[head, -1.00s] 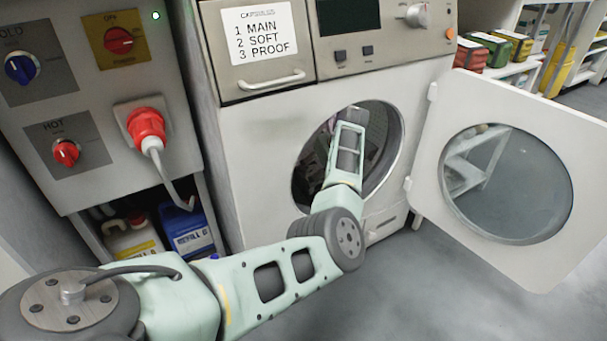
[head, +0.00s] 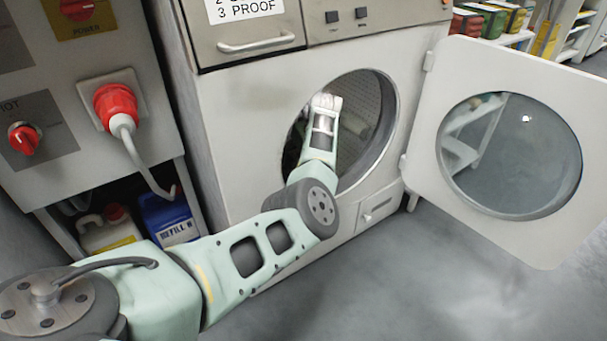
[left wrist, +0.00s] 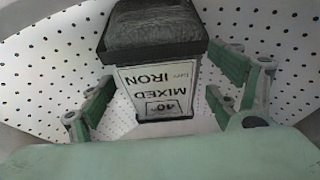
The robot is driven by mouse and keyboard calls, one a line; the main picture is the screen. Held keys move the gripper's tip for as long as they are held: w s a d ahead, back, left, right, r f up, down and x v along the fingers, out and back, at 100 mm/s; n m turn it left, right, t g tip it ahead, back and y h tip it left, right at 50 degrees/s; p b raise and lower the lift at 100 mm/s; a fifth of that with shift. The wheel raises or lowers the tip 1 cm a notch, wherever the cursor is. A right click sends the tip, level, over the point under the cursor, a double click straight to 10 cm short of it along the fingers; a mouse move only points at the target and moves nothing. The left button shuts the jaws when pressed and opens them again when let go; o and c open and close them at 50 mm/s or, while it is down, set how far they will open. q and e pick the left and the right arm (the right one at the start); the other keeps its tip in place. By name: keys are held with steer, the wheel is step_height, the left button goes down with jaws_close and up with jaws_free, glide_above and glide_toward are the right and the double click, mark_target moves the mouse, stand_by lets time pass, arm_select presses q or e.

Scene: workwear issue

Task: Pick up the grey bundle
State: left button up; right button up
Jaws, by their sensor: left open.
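The grey bundle (left wrist: 152,32) shows in the left wrist view, inside a white perforated drum. It has a dark grey cloth-like top, a black band and a white label reading MIXED, IRON and 40. My left gripper (left wrist: 158,92) is open, with green fingers on both sides of the bundle. A gap shows at the left finger; contact on the right is hard to judge. In the head view my left arm reaches through the round opening of the washing machine (head: 240,115), and the bundle cannot be made out there. My right gripper is not in view.
The machine's round-windowed door (head: 568,215) stands wide open to the right. A control cabinet (head: 70,95) with a red plug (head: 117,105) is at the left, with jugs below. The drum opening's rim (head: 392,125) surrounds my arm. The floor at front right is clear.

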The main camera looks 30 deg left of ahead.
arm_select(q)
steer(key=shift+a+f, duration=0.15)
steer(key=shift+f, duration=0.2)
steer(key=shift+r, duration=0.1)
steer(key=c, duration=1.3)
steer(key=shift+c, duration=0.9)
steer(key=shift+r, duration=0.1)
